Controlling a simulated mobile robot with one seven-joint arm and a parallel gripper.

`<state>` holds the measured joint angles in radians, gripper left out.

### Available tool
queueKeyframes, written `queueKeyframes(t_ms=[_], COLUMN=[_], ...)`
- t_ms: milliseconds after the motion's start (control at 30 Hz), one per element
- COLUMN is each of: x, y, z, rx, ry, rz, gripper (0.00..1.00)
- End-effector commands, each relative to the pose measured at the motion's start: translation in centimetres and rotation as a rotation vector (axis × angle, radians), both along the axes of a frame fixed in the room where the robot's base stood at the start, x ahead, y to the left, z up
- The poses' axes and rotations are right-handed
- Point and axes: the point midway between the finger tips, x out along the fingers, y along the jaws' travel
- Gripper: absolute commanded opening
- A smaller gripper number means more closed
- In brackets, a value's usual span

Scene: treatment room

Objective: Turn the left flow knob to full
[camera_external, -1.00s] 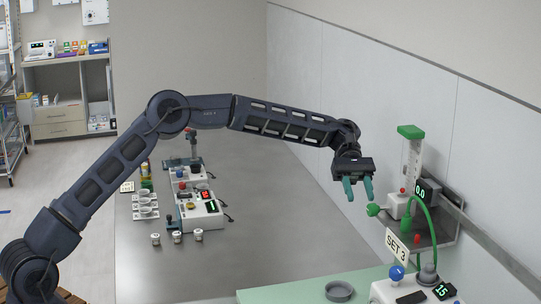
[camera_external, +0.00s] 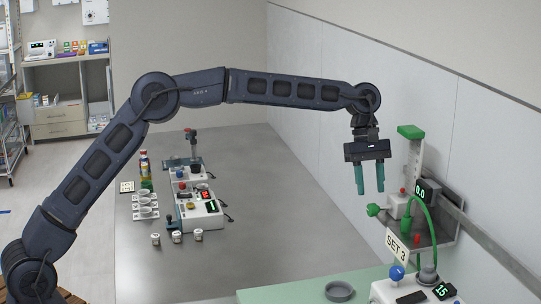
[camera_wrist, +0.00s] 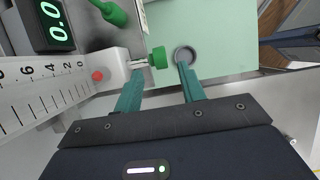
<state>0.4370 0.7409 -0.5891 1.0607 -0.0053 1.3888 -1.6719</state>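A flowmeter (camera_external: 413,160) with a scaled tube and green top stands on a wall bracket at right; its digital display (camera_external: 420,191) reads 0.0. A green knob (camera_external: 373,210) sticks out from its left side. In the wrist view, the knob (camera_wrist: 158,57) appears between and just beyond my fingertips, on a short stem from the white body (camera_wrist: 105,68). My gripper (camera_external: 370,191) is open and points down, with its teal fingers apart and empty just above the knob. The wrist view also shows the open fingers (camera_wrist: 160,70). No contact with the knob is visible.
A green hose (camera_external: 432,220) loops from the flowmeter to a white device (camera_external: 385,291) with a blue knob (camera_external: 397,272). A "SET 3" sign (camera_external: 397,246) hangs on the bracket. A grey dish (camera_external: 339,291) lies on the green mat (camera_external: 290,290).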

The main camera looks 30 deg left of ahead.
Motion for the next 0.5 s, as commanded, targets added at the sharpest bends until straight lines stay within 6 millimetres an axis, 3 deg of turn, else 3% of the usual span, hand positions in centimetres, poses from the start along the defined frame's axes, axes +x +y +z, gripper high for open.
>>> queueKeyframes(t_ms=[200,500], x=[-0.8,-1.3], y=[-0.8,-1.4], z=[-3.1,-4.7], rx=[0.0,-0.001], ry=[0.001,0.001], rz=[0.0,0.0], gripper=[0.4,0.4])
